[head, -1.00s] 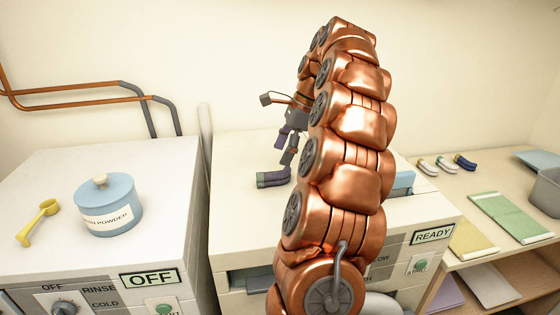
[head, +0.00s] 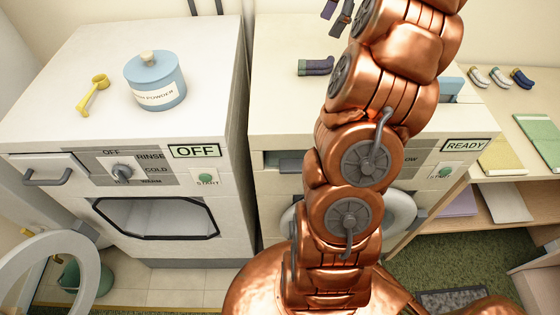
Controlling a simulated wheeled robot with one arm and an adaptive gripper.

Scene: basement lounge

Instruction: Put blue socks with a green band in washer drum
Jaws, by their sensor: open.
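My gripper (head: 336,12) is open and empty, above and beyond this sock at the top edge of the view, partly cut off. The washer drum opening (head: 155,218) is a dark-rimmed hole in the front of the left machine (head: 70,125), whose panel reads OFF and RINSE. Its round door (head: 30,262) stands open at lower left. Another blue sock (head: 522,78) with a pale band lies at far right.
Two pale socks (head: 478,77) (head: 501,77) lie beside that blue one. A blue washing powder jar (head: 155,88) and a yellow scoop (head: 92,95) stand on the left machine. The right machine (head: 275,110) reads READY. My arm hides much of the middle.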

